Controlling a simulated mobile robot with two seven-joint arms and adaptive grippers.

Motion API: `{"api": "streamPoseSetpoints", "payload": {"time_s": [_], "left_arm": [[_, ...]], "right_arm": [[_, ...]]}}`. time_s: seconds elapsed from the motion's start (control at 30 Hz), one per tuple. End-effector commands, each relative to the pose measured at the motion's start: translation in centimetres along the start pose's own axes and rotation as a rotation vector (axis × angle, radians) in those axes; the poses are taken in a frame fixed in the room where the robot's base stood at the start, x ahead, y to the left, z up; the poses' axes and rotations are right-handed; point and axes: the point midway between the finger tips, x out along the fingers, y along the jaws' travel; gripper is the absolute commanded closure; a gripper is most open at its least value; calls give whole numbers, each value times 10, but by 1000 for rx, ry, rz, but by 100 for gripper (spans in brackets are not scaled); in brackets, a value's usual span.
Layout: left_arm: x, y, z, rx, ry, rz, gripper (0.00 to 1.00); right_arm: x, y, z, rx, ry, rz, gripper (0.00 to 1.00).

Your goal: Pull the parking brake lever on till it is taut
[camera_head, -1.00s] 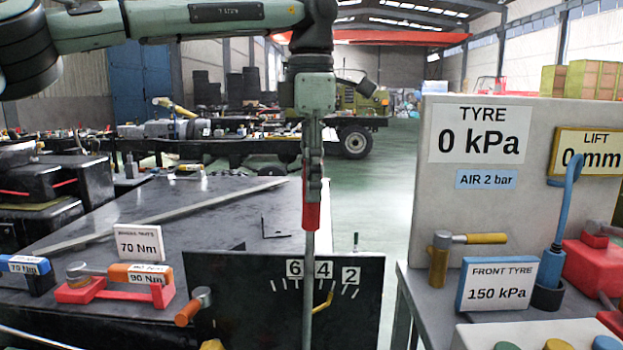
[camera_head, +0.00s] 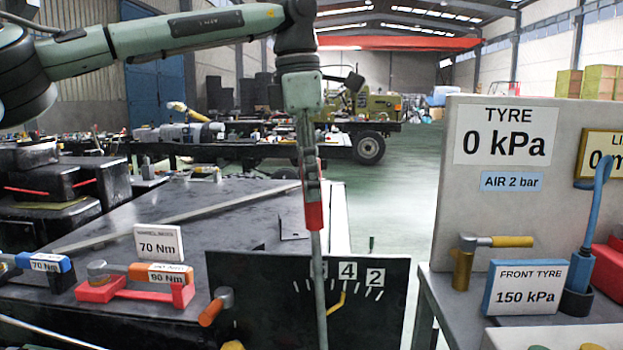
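The brake lever is a grey rod (camera_head: 320,275) with a red grip (camera_head: 314,215), standing in front of a black plate (camera_head: 385,315) and leaning with its top a little left. My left gripper (camera_head: 311,190) comes from above and is shut around the upper part of the red grip. The plate carries number cards; the 4 (camera_head: 347,270) and 2 (camera_head: 375,276) are readable, and the card left of them is mostly hidden by the rod. The lever's foot is out of frame. My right gripper is not in view.
An orange-handled tool (camera_head: 215,306) stands just left of the plate. On the right, a bench holds a tyre board (camera_head: 500,185) and a 150 kPa card (camera_head: 525,288).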

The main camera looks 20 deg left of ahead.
Motion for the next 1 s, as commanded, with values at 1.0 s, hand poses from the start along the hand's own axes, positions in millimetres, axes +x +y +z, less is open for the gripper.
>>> {"api": "streamPoseSetpoints", "payload": {"time_s": [1.0], "left_arm": [[-102,0,1,-1,-3,2,54]], "right_arm": [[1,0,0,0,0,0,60]]}}
